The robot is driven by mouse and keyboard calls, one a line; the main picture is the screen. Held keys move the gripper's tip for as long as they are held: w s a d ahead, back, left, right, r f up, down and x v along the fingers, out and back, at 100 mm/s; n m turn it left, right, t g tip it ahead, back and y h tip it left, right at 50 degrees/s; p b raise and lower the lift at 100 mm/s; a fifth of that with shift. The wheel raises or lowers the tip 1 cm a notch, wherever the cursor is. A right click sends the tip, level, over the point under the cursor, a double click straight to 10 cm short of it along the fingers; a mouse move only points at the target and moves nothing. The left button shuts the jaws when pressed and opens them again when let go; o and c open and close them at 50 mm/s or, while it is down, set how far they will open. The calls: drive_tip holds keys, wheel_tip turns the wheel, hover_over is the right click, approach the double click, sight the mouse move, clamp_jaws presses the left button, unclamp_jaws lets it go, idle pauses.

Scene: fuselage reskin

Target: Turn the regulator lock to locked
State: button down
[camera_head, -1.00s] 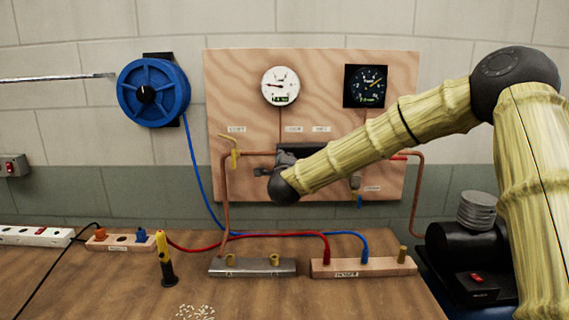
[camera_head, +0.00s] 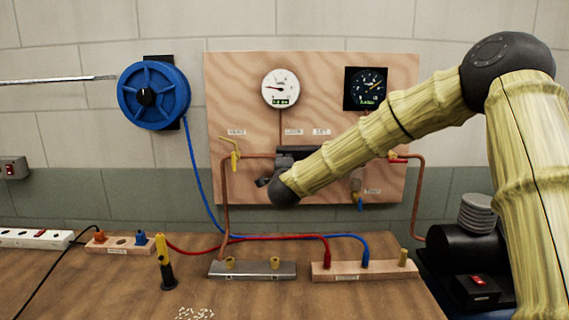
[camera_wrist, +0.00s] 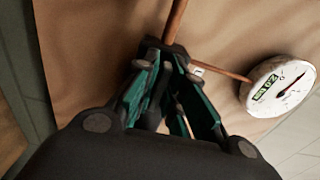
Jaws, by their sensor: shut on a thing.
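The regulator (camera_head: 292,152) is a dark block on the copper pipe in the middle of the wooden panel, partly hidden behind my wrist. My gripper (camera_wrist: 172,98) is at the regulator, its green-lined fingers closed around a dark part on its front. In the wrist view the regulator's dark body (camera_wrist: 160,47) shows beyond the fingertips, with copper pipe leaving it. The fingers hide most of the lock, so its locked or unlocked position cannot be read. In the head view my arm hides the fingertips.
A white round gauge (camera_head: 280,88) and a black square gauge (camera_head: 366,88) sit above the regulator. A yellow-handled valve (camera_head: 234,155) is to its left and a red-handled one (camera_head: 397,159) to its right. A blue hose reel (camera_head: 153,95) hangs at left. Terminal blocks and cables lie below.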

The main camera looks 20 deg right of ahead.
drive_tip(key=shift+f, duration=0.1)
drive_tip(key=c, duration=1.6)
unclamp_jaws()
drive_tip(key=shift+a, duration=0.1)
drive_tip(key=shift+o, duration=0.2)
drive_tip(key=shift+s, duration=0.1)
drive_tip(key=v, duration=1.1)
drive_tip(key=shift+s, duration=0.4)
drive_tip(key=shift+a, duration=0.15)
